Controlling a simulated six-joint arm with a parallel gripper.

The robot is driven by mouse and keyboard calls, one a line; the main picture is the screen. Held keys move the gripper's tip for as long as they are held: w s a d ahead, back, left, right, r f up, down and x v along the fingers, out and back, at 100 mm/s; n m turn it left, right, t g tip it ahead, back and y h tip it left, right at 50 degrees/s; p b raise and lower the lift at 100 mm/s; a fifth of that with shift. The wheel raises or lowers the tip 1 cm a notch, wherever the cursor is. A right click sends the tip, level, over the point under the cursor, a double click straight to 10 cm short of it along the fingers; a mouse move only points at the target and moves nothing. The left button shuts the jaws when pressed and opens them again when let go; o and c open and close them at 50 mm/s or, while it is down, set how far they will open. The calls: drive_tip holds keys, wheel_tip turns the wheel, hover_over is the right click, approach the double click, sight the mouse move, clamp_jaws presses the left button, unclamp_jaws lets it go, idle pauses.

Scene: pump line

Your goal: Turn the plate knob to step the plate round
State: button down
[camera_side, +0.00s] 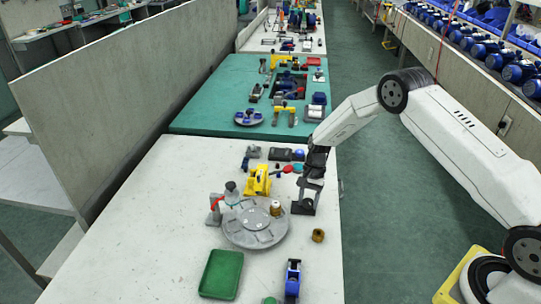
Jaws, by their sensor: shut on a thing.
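The round grey plate (250,238) lies flat on the white bench, with several shallow recesses on its top. A small brass-coloured part (276,208) stands near its back right edge. My dark gripper (303,207) points down just right of the plate, low over the bench. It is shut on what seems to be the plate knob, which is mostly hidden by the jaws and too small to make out. A press-like post with a red part (215,210) stands at the plate's left edge.
A yellow fixture (258,180) stands behind the plate. A green tray (221,274) and a blue device (292,280) are in front. A loose brass piece (318,235) lies right of the plate. Small red and dark parts lie behind my gripper. The bench's left side is clear.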

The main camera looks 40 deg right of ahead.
drive_tip(key=n+h, duration=0.1)
drive_tip(key=n, duration=0.2)
drive_tip(key=n+g, duration=0.1)
drive_tip(key=n, duration=0.1)
drive_tip(key=shift+a+n+g+h, duration=0.1)
drive_tip(key=shift+n+g+h, duration=0.2)
drive_tip(key=shift+n+h, duration=0.1)
drive_tip(key=n+h, duration=0.2)
drive_tip(key=n, duration=0.3)
drive_tip(key=shift+w+n, duration=0.1)
drive_tip(key=shift+n, duration=0.3)
drive_tip(key=shift+c, duration=1)
unclamp_jaws()
drive_tip(key=shift+r, duration=0.1)
drive_tip(key=v, duration=0.7)
drive_tip(key=shift+w+r, duration=0.25)
drive_tip(key=shift+w, duration=0.05)
drive_tip(key=shift+a, duration=0.1)
